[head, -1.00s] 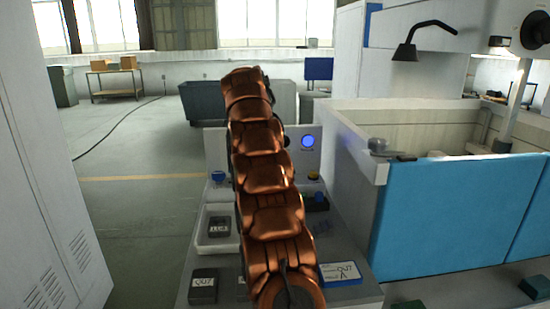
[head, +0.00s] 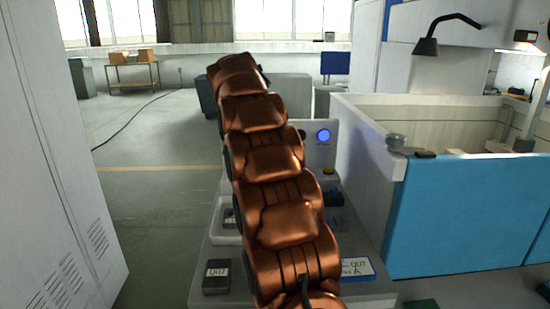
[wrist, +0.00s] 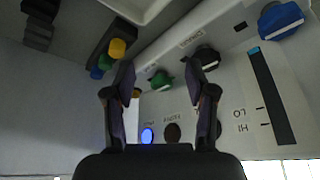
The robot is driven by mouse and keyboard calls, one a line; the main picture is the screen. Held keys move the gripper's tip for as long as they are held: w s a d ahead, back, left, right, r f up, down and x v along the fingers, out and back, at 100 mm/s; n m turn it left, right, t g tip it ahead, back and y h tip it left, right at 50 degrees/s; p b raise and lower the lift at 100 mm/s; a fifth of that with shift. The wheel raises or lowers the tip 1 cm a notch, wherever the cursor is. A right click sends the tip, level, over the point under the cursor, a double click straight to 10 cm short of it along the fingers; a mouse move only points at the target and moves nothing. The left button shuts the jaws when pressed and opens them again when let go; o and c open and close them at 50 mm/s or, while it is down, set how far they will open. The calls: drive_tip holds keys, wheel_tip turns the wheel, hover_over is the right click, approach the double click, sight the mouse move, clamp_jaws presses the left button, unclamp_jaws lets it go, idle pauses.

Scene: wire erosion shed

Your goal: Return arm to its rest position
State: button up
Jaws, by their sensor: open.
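My copper-coloured arm (head: 268,165) rises through the middle of the head view, over the grey-white bench, leaning up and to the left. My gripper is hidden from the head view. In the wrist view my gripper (wrist: 160,78) shows two dark fingers set apart with nothing between them. A control panel (wrist: 228,100) lies beyond the fingers, with a lit blue button (wrist: 147,136), a green knob (wrist: 161,80), a black knob (wrist: 203,60) and a blue knob (wrist: 280,20). I cannot tell the exact gap between fingers and panel.
The bench (head: 222,302) holds a dark labelled box (head: 217,276), a white tray (head: 223,238) partly behind my arm, and a label card (head: 357,268). A blue-fronted machine tank (head: 460,215) stands right. A tall white cabinet (head: 50,150) stands left. Open floor (head: 150,210) lies between.

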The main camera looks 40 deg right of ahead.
drive_tip(key=shift+a, duration=0.7)
drive_tip(key=s+a+n+y+p, duration=0.1)
drive_tip(key=s+a+n+p, duration=0.25)
drive_tip(key=s+a, duration=0.4)
drive_tip(key=s+a+n+y+p, duration=0.15)
drive_tip(key=s+a+n, duration=0.35)
drive_tip(key=a, duration=0.6)
drive_tip(key=s+a+f+n+g+y+p, duration=0.1)
drive_tip(key=s+a+f+n+p, duration=0.1)
drive_tip(key=s+a, duration=0.5)
drive_tip(key=s+a+f+n+g+y+p, duration=0.1)
drive_tip(key=s+a+f+n+p, duration=0.2)
drive_tip(key=s, duration=1.2)
drive_tip(key=a+f+n, duration=0.2)
drive_tip(key=a+n, duration=0.1)
drive_tip(key=shift+s+a+n, duration=0.2)
drive_tip(key=shift+a+n, duration=0.15)
drive_tip(key=shift+a, duration=0.05)
